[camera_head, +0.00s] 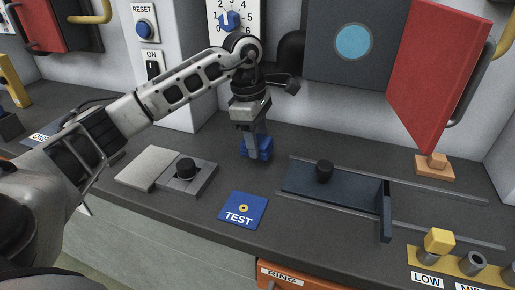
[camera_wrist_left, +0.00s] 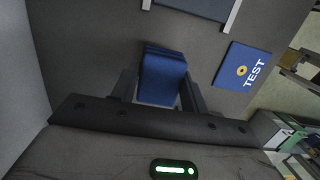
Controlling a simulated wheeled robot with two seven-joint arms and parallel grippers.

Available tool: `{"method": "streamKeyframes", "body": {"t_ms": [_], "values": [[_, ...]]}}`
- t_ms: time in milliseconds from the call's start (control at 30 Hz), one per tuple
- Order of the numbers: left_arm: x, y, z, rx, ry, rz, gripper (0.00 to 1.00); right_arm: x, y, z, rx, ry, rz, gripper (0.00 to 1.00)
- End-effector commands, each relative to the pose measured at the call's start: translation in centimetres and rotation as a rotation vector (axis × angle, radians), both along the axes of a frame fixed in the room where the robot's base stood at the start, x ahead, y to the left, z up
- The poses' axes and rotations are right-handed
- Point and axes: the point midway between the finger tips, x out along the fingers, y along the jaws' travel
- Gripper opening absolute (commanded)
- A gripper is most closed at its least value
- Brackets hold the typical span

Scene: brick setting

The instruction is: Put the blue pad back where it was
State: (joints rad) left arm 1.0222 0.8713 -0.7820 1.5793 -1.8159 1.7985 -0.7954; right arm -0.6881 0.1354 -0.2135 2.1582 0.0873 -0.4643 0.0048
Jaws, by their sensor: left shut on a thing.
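A blue block-like pad (camera_head: 262,154) is low over or on the dark bench below the dial panel. My left gripper (camera_head: 254,140) points down and is shut on it. In the left wrist view the blue pad (camera_wrist_left: 162,80) sits between the two dark fingers, with layered edges at its far side. I cannot tell whether its underside touches the bench. A flat blue square marked TEST (camera_head: 243,210) with a yellow ring lies on the bench, nearer and apart from the held pad; it also shows in the left wrist view (camera_wrist_left: 243,66). My right gripper is out of view.
A grey sliding-lid box with a black knob (camera_head: 186,170) stands left of the TEST square. A dark blue sliding panel (camera_head: 330,188) on rails lies to the right. An open red door (camera_head: 435,70) and a yellow block on a post (camera_head: 438,241) are further right.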

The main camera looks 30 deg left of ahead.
Motion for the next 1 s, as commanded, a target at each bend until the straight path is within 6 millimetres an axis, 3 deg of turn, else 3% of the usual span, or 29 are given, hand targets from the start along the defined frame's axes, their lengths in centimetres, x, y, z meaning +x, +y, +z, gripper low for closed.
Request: {"method": "streamKeyframes", "body": {"t_ms": [167,367,400,467,500,833,1000], "values": [[0.0,0.1,-2.8,0.000,0.003,0.002,0.19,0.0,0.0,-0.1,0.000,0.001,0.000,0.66],[0.0,0.0,-3.1,0.000,0.000,0.000,0.19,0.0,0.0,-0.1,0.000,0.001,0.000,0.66],[0.0,0.0,-3.1,0.000,0.000,0.001,0.48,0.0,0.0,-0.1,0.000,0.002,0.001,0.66],[0.0,0.0,-3.1,0.000,0.001,0.001,0.64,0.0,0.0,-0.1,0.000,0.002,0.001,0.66],[0.0,0.0,-3.1,0.000,0.001,0.001,0.67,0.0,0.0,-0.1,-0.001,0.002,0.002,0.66],[0.0,0.1,-2.6,0.000,-0.001,0.001,0.67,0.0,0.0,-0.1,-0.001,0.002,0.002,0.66],[0.0,0.5,-0.1,0.000,-0.005,0.003,0.67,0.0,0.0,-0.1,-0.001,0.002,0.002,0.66]]}}
